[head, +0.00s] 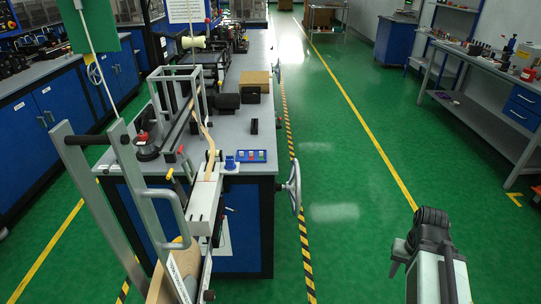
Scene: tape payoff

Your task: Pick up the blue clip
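A small blue piece (230,162), which looks like the blue clip, sits on the grey bench top near its front edge. It is just left of a flat blue tray, and I cannot tell whether the two touch. My arm shows at the lower right, with a dark rounded joint at its top and a pale link below. It is well to the right of the bench, over the floor. I can make out no gripper fingers, so whether anything is held is hidden.
The blue tray (257,152) holds small pale pieces. A tape machine (206,197) with a roll stands left of the clip. A handwheel (294,188) juts from the bench's right side. Black blocks (229,101) lie farther back. The green aisle (345,165) is clear.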

